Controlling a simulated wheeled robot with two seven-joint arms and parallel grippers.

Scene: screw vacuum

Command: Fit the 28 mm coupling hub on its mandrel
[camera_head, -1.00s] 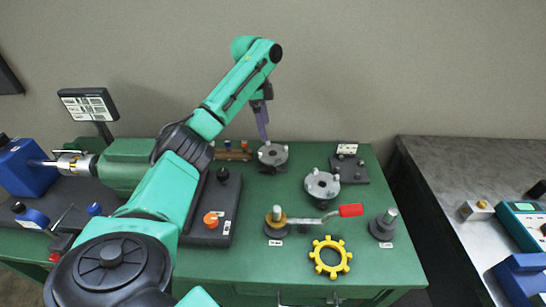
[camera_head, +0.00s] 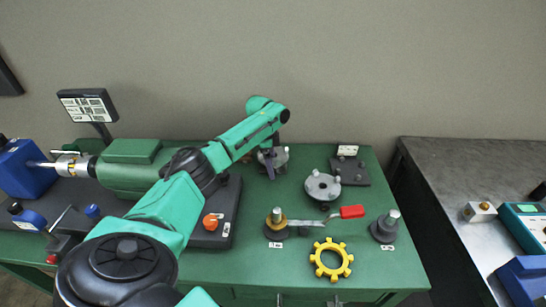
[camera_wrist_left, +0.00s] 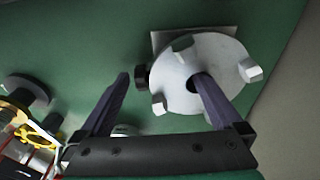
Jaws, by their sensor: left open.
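I cannot tell which is the 28 mm one. Contact cannot be told. Two upright posts on dark bases, a left post (camera_head: 277,215) with a yellow collar and a right post (camera_head: 386,226), stand nearer the front.
A red-handled tool (camera_head: 350,212) lies between the posts. A yellow gear ring (camera_head: 331,270) lies at the front. A dark plate (camera_head: 350,170) with small parts is at the back right. A green motor unit (camera_head: 130,165) stands left. A grey bench (camera_head: 440,170) is separate at right.

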